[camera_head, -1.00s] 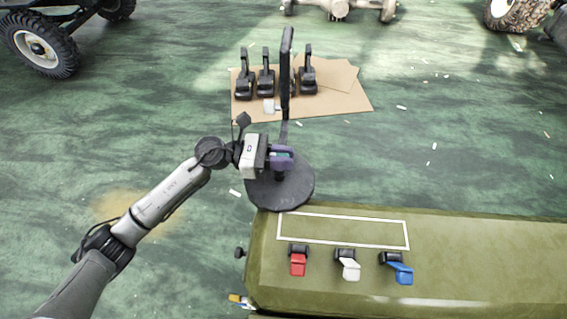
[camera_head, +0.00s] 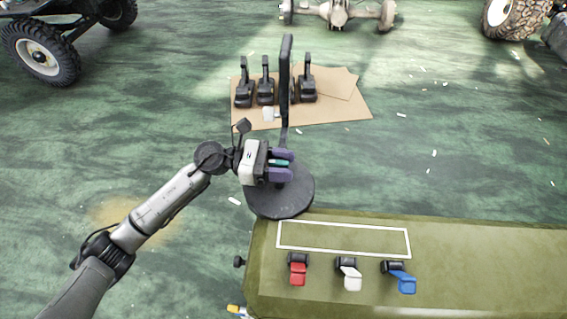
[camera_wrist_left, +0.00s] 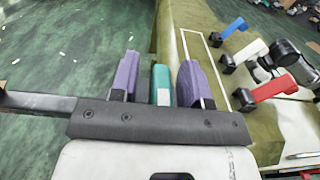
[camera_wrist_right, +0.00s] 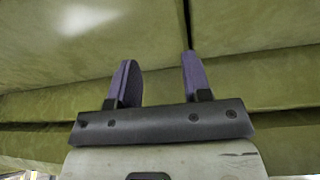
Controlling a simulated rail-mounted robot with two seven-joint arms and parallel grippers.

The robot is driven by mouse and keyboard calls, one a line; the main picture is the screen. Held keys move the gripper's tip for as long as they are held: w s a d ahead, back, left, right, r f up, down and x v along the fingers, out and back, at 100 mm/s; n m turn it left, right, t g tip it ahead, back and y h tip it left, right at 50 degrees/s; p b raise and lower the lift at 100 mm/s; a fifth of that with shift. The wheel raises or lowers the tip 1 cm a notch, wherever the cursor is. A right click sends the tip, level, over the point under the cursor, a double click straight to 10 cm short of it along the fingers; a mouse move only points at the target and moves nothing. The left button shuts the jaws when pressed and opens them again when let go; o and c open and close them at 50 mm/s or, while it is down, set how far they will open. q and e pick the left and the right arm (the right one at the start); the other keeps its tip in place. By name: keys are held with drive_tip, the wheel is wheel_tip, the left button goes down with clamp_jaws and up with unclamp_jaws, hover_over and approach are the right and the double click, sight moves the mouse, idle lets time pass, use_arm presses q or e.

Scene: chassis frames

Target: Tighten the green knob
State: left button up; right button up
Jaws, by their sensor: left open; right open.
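The green knob (camera_head: 279,162) is a small teal piece at the black round stand (camera_head: 292,205), beside the olive casing (camera_head: 480,260). My left gripper (camera_head: 291,164) is open, with one purple finger on each side of the knob. In the left wrist view the knob (camera_wrist_left: 161,84) stands between the two fingers, with a gap to each; how it is mounted is hidden. My right gripper (camera_wrist_right: 157,66) is open and empty in the right wrist view, close to an olive surface (camera_wrist_right: 60,55). It is not in the head view.
Red (camera_head: 298,273), white (camera_head: 351,279) and blue (camera_head: 405,282) levers sit on the casing below a white outlined rectangle (camera_head: 345,224). A tall black post (camera_head: 286,75) rises behind my left gripper. Several black levers (camera_head: 266,88) lie on cardboard (camera_head: 345,105).

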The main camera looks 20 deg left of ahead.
use_arm(q)
drive_tip(key=shift+a, duration=0.15)
drive_tip(key=p+v, duration=0.1)
drive_tip(key=v, duration=1.2)
drive_tip(key=shift+a, duration=0.25)
